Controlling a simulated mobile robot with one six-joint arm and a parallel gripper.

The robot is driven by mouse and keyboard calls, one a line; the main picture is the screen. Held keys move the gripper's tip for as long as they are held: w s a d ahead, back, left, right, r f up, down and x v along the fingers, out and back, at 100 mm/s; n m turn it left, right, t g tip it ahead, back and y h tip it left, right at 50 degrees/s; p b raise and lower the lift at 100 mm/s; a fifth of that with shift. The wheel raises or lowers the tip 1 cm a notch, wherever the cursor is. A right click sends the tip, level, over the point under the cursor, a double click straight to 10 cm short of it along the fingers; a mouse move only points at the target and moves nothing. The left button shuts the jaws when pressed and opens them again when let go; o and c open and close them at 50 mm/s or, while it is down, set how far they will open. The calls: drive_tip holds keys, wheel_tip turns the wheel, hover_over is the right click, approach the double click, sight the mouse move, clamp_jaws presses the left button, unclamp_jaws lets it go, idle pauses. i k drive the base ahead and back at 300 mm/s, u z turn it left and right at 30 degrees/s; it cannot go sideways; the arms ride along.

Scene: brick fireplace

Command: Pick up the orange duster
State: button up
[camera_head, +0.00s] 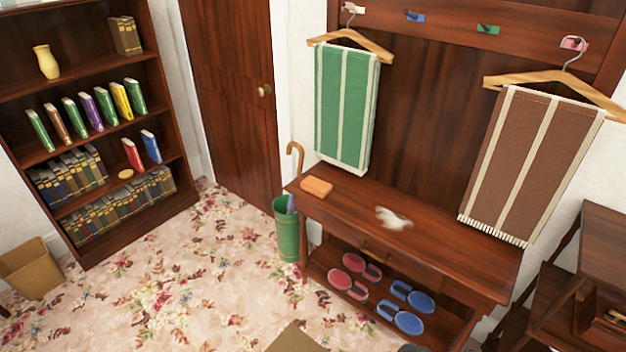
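The orange duster (316,187) looks like a small, flat folded cloth. It lies on the left end of the dark wooden bench top (345,200), near the front left corner. Nothing covers it and nothing touches it from above. My gripper does not show in the head view, so its place relative to the duster cannot be seen.
A green towel (345,108) and brown towel (532,165) hang behind the bench. A green bin (287,232) with a cane (295,160) stands left. Slippers (348,284) sit below. Flowered carpet (190,270) is mostly clear.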

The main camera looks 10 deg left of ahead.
sight(320, 189)
drive_tip(key=i, duration=0.9)
drive_tip(key=u, duration=0.2)
drive_tip(key=k, duration=0.3)
drive_tip(key=u, duration=2.75)
drive_tip(key=i, duration=0.25)
drive_tip(key=u, duration=0.15)
